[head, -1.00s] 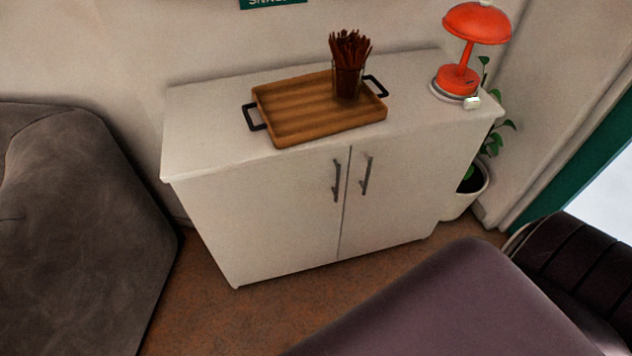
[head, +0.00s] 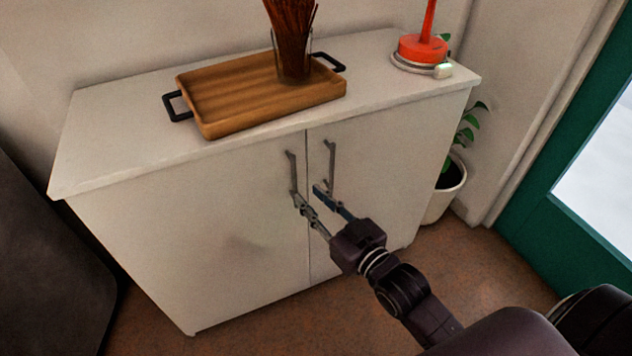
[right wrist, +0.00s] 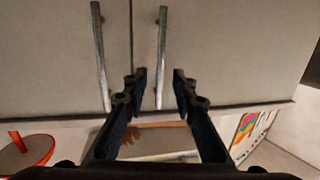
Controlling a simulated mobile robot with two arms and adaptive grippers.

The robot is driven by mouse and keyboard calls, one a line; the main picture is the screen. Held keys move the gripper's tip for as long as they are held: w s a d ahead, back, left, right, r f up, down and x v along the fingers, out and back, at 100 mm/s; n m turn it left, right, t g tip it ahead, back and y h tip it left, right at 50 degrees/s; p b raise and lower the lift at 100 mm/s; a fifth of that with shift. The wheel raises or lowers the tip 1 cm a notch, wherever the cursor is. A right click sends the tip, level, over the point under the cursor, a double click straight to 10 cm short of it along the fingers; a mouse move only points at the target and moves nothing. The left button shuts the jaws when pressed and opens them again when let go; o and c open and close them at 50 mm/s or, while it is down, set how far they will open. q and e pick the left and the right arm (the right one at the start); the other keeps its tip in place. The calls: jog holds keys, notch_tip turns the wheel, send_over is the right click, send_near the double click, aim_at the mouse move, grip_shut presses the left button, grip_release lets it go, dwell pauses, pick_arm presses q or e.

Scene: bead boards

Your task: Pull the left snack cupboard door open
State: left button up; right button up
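The white snack cupboard has two shut doors. The left door (head: 200,220) carries an upright grey bar handle (head: 292,172) near the middle seam; that handle also shows in the right wrist view (right wrist: 161,50). The right door (head: 385,150) has a matching handle (head: 330,165). My right gripper (head: 307,195) is open and empty, in front of the doors near the lower end of the left handle. In the right wrist view its fingertips (right wrist: 159,74) appear on either side of that handle; I cannot tell how far apart in depth they are. My left gripper is out of view.
On the cupboard top (head: 120,130) are a wooden tray (head: 240,95) with black handles, a glass of brown sticks (head: 293,55) and a red lamp (head: 422,48). A potted plant (head: 440,195) stands right of the cupboard, a dark grey seat (head: 45,260) at left.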

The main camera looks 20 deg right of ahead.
aim_at(295, 174)
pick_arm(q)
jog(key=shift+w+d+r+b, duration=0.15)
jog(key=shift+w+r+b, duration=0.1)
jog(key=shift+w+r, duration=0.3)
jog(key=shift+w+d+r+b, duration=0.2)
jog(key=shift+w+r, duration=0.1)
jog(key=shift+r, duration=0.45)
pick_arm(e)
jog(key=shift+t, duration=0.3)
jog(key=shift+w+a+r, duration=0.3)
jog(key=shift+w+r, duration=0.1)
jog(key=shift+w, duration=0.8)
jog(key=shift+w+a+r, duration=0.25)
jog(key=shift+w+r, duration=0.2)
jog(key=shift+w, duration=0.75)
jog(key=shift+w+a+r, duration=0.3)
jog(key=shift+w+r, duration=0.1)
jog(key=shift+w, duration=0.8)
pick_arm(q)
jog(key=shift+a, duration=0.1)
pick_arm(e)
jog(key=shift+c, duration=0.5)
grip_shut()
